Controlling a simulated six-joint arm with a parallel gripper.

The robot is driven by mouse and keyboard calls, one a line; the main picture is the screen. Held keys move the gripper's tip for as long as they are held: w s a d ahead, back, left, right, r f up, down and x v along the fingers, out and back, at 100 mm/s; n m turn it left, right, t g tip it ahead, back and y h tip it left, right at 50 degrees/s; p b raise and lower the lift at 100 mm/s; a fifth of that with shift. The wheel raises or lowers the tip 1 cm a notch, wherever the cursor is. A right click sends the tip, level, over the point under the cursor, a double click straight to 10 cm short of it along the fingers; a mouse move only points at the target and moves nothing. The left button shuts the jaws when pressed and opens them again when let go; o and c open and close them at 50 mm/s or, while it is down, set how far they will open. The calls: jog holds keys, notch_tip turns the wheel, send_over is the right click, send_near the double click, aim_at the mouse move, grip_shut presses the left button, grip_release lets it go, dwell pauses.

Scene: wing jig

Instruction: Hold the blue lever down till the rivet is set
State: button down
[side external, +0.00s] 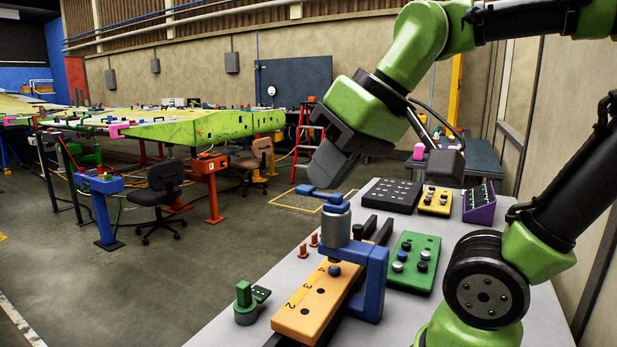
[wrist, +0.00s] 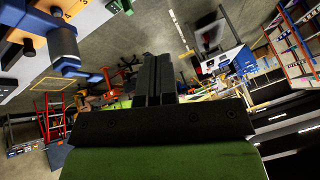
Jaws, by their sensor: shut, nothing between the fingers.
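The blue lever (side external: 320,193) sits on top of the press, above its grey cylinder (side external: 336,226). The blue press frame (side external: 374,283) reaches around an orange numbered bar (side external: 300,305). The press's blue tip is over the bar near the number 4; the rivet under it cannot be made out. My gripper (side external: 317,180) is shut and empty, tilted, with its fingertips right at the lever's free end. I cannot tell whether they touch it. In the wrist view, my shut fingers (wrist: 155,80) point away from the camera, and part of the blue press (wrist: 62,43) shows at upper left.
A green block with pegs (side external: 414,262) lies right of the press. A black block (side external: 392,195), a yellow block (side external: 435,201) and a purple rack (side external: 479,204) stand behind. Small orange pegs (side external: 303,251) and a green fixture (side external: 245,303) are left of the press.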

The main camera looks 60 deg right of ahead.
jog(key=w+d+r+n+g+h, duration=0.1)
jog(key=w+d+r+n+g, duration=0.1)
jog(key=w+d+r, duration=0.55)
jog(key=n+g, duration=0.1)
send_over(302, 187)
jog(key=s, duration=0.4)
jog(key=shift+w+d+f, duration=0.15)
jog(key=shift+d+f, duration=0.05)
jog(key=shift+f, duration=0.55)
jog(key=x, duration=0.8)
jog(key=s+x, duration=0.1)
jog(key=x, duration=0.3)
jog(key=shift+d+f, duration=0.15)
jog(key=shift+f, duration=0.2)
jog(key=shift+w+f, duration=0.1)
jog(key=shift+f, duration=0.65)
jog(key=shift+g, duration=0.3)
